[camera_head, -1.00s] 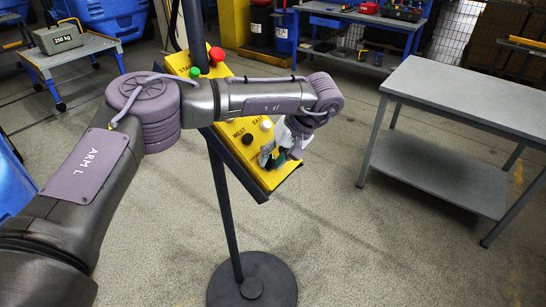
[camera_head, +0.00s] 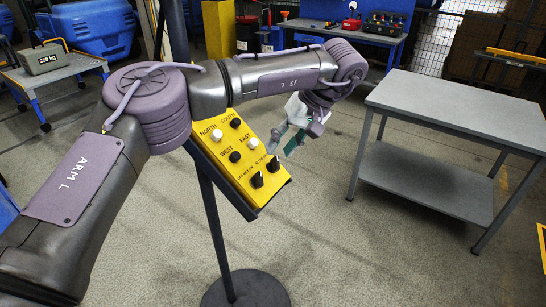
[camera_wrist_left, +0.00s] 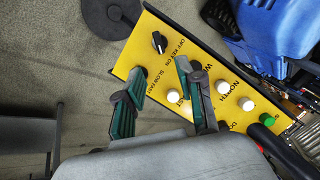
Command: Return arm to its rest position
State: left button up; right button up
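My left arm (camera_head: 155,105) reaches in from the left across the head view, bent at the elbow and wrist. My left gripper (camera_head: 284,143) hangs just beyond the right edge of the yellow control panel (camera_head: 228,160). The panel is tilted on a dark stand and carries buttons marked NORTH, SOUTH, WEST and EAST, plus two black knobs. In the left wrist view the two green-padded fingers (camera_wrist_left: 160,75) stand apart with nothing between them. They are over or near the panel (camera_wrist_left: 150,45); the exact gap cannot be told. My right gripper is not in view.
A grey two-level table (camera_head: 460,110) stands at the right. A cart with a 250 kg weight (camera_head: 42,58) is at the far left, near blue bins (camera_head: 95,40). A workbench (camera_head: 345,35) stands at the back. Floor between stand and table is clear.

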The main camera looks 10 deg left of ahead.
pick_arm(q)
jog(key=shift+d+r, duration=0.15)
jog(key=shift+r, duration=0.15)
